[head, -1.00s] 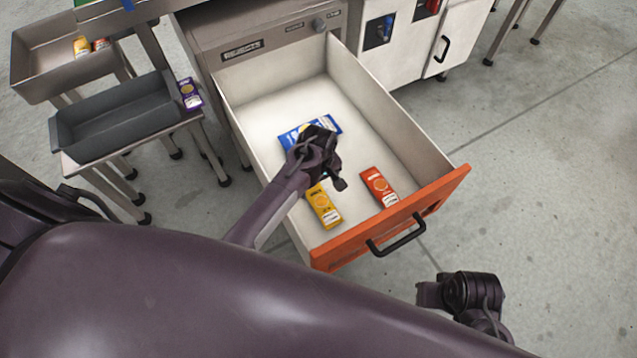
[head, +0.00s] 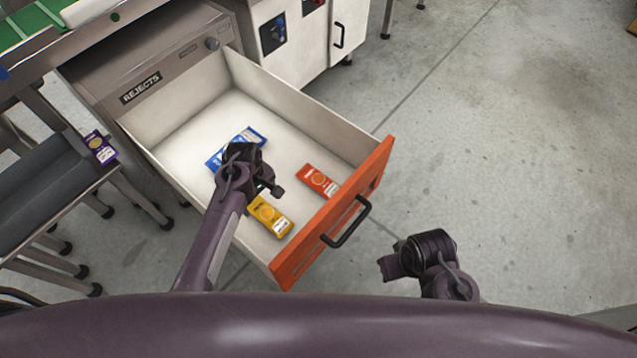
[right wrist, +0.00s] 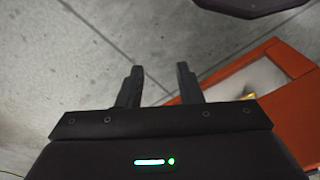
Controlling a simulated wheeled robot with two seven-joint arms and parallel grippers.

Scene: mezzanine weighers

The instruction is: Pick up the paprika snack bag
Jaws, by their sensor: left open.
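An orange-red snack bag (head: 318,180) lies flat in the open drawer, close to its orange front; its print is too small to read, so I take it as the paprika one by colour only. A yellow bag (head: 270,215) and a blue bag (head: 238,147) lie in the same drawer. My left gripper (head: 262,180) is open and empty above the drawer, between the blue and yellow bags and left of the orange-red one. It partly covers the blue bag. My right gripper (head: 392,266) is outside the drawer, over the floor; its fingers stand apart in the right wrist view (right wrist: 158,82).
The drawer (head: 300,115) has raised pale walls and a black handle (head: 346,222) on its front. A white cabinet (head: 312,45) stands behind. The floor at right is clear.

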